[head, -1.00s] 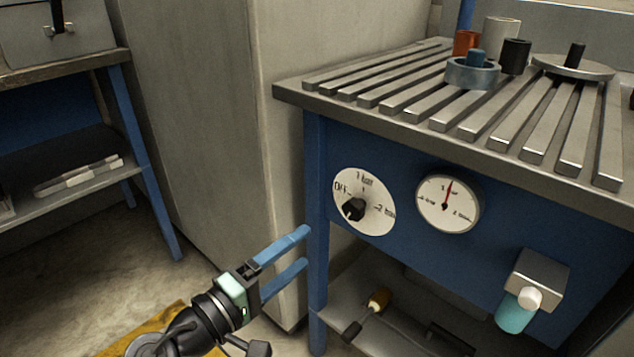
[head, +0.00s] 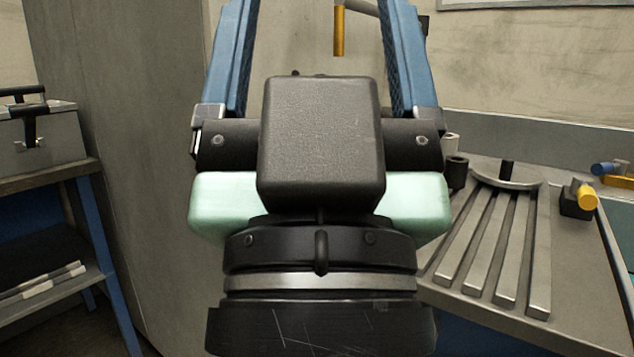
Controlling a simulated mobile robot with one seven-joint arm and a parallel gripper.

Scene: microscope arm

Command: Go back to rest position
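My gripper (head: 317,15) fills the middle of the head view, close to the camera and pointing up. Its two blue fingers stand wide apart, and their tips run to or past the top edge. No held object shows between the visible parts of the fingers. The dark gripper body and pale green wrist hide the middle of the scene, including much of the slatted bench (head: 580,270).
A yellow-ended pipe (head: 339,32) shows between the fingers, seemingly behind them. On the bench at right are a round metal disc (head: 507,180), a dark cup (head: 457,172) and a yellow-knobbed fitting (head: 580,200). A metal box (head: 50,140) stands on the left table.

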